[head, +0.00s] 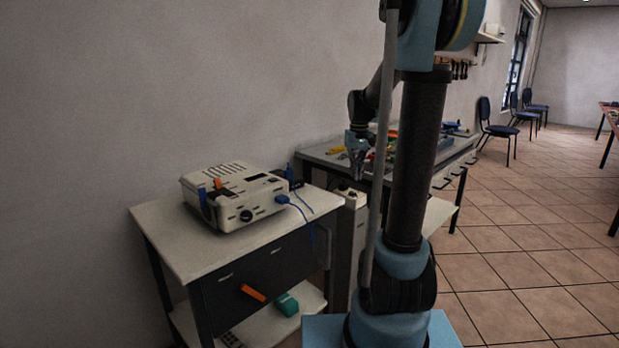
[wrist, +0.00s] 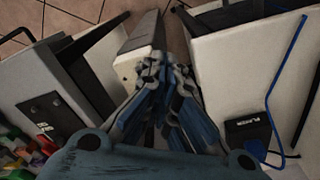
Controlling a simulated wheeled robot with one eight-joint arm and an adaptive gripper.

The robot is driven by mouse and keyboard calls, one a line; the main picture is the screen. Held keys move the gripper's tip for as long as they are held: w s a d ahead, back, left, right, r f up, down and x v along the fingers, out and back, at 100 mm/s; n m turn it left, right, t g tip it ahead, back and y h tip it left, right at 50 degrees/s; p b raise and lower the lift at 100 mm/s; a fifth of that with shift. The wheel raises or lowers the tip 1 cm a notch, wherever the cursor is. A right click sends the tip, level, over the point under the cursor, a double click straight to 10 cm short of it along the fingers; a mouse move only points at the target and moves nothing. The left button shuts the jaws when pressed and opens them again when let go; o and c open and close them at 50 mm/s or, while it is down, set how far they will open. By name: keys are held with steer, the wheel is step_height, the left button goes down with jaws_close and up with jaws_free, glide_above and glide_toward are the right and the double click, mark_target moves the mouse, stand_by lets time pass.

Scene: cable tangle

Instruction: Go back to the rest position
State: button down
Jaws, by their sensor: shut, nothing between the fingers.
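My gripper (head: 357,168) hangs fingers-down in the head view, left of my upright arm and in front of the workbench. In the wrist view my gripper's fingers (wrist: 160,68) are together with nothing held. They appear over the gap between the workbench and the white-topped cart, near a narrow pale cabinet (wrist: 138,62). The cabinet also shows in the head view (head: 343,240). A blue cable (head: 296,206) runs from the beige device (head: 236,198) over the cart's edge. In the wrist view, the blue cable (wrist: 281,85) lies beside a black adapter (wrist: 246,137).
The workbench (head: 318,153) behind carries several coloured items. Tiled floor (head: 520,230) is open at right. Chairs stand farther back.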

steer(key=s+f, duration=0.3)
steer(key=s, duration=0.7)
steer(key=s+f+m+t, duration=0.1)
steer(key=s+f, duration=0.3)
steer(key=s, duration=0.6)
steer(key=s+f+m, duration=0.1)
steer(key=s+f, duration=0.3)
steer(key=s, duration=0.7)
steer(key=shift+t, duration=0.4)
steer(key=w+r+n+g, duration=0.1)
steer(key=w+r+n, duration=1.15)
steer(key=w, duration=0.25)
steer(key=w+r+n, duration=0.2)
steer(key=w+n, duration=0.5)
steer(key=w, duration=0.3)
steer(key=w+r+n+g, duration=0.1)
steer(key=w+r+n, duration=0.1)
steer(key=w+n, duration=0.5)
steer(key=w, duration=0.4)
steer(key=shift+w, duration=0.15)
